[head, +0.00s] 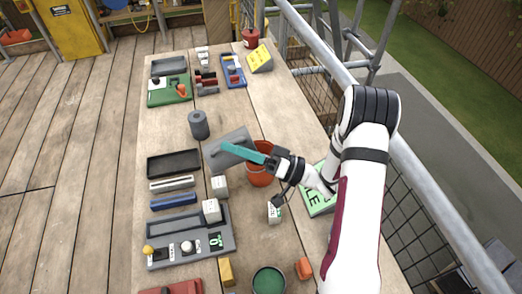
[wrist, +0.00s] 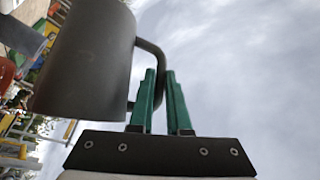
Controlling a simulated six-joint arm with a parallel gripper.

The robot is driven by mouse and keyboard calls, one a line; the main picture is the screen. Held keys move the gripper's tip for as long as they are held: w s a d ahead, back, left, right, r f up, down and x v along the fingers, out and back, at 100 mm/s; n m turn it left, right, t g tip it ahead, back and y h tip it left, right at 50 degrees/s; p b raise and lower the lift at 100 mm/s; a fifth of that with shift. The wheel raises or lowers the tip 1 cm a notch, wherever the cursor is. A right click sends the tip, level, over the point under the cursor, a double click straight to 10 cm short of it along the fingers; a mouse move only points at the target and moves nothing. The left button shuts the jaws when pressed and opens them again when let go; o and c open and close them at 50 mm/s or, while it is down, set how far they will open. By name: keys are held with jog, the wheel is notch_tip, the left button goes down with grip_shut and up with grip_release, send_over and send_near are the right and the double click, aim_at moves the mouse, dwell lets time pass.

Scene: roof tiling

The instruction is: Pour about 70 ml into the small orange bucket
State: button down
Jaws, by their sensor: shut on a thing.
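My gripper (head: 245,152) has teal fingers and is shut on the handle of a dark grey jug (head: 222,146). In the wrist view the jug (wrist: 85,60) fills the left side, with its looped handle between the fingers (wrist: 160,100). In the head view the jug is held tilted above the table, left of and partly above the small orange bucket (head: 262,179). The bucket stands on the table, partly covered by my gripper. The jug's inside is hidden, and I see no stream of liquid.
A grey cylinder (head: 198,124) stands behind-left of the jug. A black tray (head: 173,164), a blue bar (head: 173,201) and a grey device with a green display (head: 215,243) lie left. White blocks (head: 220,186) stand nearby. A green-filled pot (head: 268,281) is in front.

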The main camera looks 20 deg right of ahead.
aim_at(215, 155)
jog(key=shift+d+r, duration=0.15)
jog(key=shift+d, duration=0.2)
dwell(0.4)
jog(key=a+h, duration=0.1)
jog(key=a+f+n+g+h, duration=0.1)
jog(key=a+n+g+h, duration=0.1)
jog(key=a, duration=0.1)
jog(key=shift+f, duration=0.25)
jog(key=shift+a+f+n+h, duration=0.25)
jog(key=shift+f+n+h, duration=0.15)
jog(key=shift+f, duration=0.05)
dwell(1.0)
